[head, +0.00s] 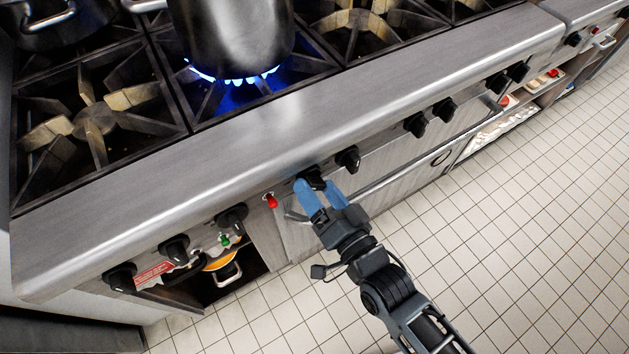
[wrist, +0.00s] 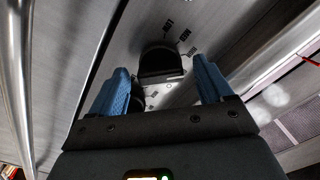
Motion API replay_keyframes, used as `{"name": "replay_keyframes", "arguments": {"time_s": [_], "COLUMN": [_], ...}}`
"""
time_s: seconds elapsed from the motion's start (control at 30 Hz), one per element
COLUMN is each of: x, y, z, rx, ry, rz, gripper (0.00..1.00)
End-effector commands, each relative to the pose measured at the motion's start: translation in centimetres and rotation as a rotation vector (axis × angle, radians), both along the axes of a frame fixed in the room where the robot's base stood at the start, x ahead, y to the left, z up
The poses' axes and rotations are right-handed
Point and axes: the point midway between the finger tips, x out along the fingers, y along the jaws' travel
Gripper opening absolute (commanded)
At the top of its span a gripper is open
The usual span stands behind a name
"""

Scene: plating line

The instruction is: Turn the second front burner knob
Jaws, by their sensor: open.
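A row of black knobs runs along the range's steel front panel. My gripper (head: 321,190) is open, with its blue fingers at a black knob (head: 312,176) right of the red switch. In the wrist view a black knob (wrist: 160,62) shows ahead, between the two blue fingertips (wrist: 162,82), with gaps on both sides; the fingers look clear of it. A smaller dark round part (wrist: 138,98) shows behind the left finger, partly hidden. Another knob (head: 347,159) sits just to the right. I cannot tell from the markings which knob the task calls second.
A steel pot (head: 230,40) stands over a lit blue flame (head: 235,78). The steel front ledge (head: 290,118) juts out above the knobs. A red switch (head: 271,201) is left of my gripper. An open compartment (head: 215,280) lies below. The tiled floor (head: 510,230) is clear.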

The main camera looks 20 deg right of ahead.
Motion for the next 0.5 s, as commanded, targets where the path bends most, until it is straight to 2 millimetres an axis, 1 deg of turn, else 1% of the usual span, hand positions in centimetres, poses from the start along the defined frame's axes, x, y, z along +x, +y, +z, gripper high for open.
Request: {"name": "replay_keyframes", "arguments": {"time_s": [0.03,0.1,0.2,0.5], "x": [0.6,1.2,1.6,1.8], "y": [0.2,0.4,0.5,0.5], "z": [0.1,0.1,0.0,0.0], "rx": [0.000,0.000,-0.001,-0.001], "ry": [0.000,-0.001,0.000,0.001], "rz": [0.000,0.001,0.001,0.000], "gripper": [0.80,0.80,0.80,0.79]}}
